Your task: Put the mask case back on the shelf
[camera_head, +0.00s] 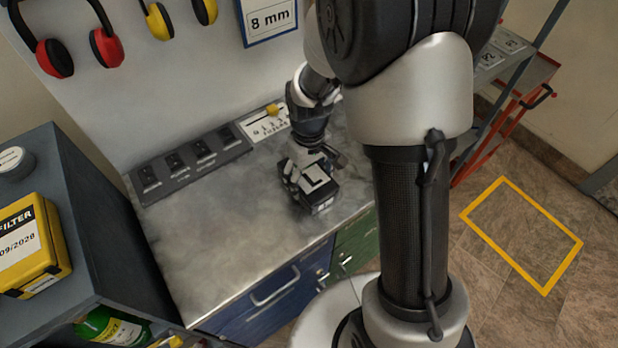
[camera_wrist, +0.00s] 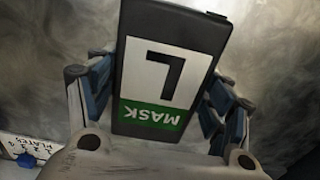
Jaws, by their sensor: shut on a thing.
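The mask case (camera_head: 318,184) is a dark box with a white label reading "L" and a green "MASK" band. It also fills the middle of the wrist view (camera_wrist: 165,80), its label facing the camera. My gripper (camera_head: 309,177) is shut on the mask case, with a finger on each side of it. The case is over the grey metal worktop (camera_head: 215,235), near its front right part. I cannot tell whether it touches the worktop. A dark shelf unit (camera_head: 85,215) stands at the left; a yellow filter box (camera_head: 30,245) is on its top.
A round white-topped container (camera_head: 14,162) and a green item (camera_head: 112,327) are on the left unit. A row of dark holders (camera_head: 190,160) lines the worktop's back. Ear defenders (camera_head: 75,45) hang above. A red-framed rack (camera_head: 500,90) stands right, near a yellow floor outline (camera_head: 522,235).

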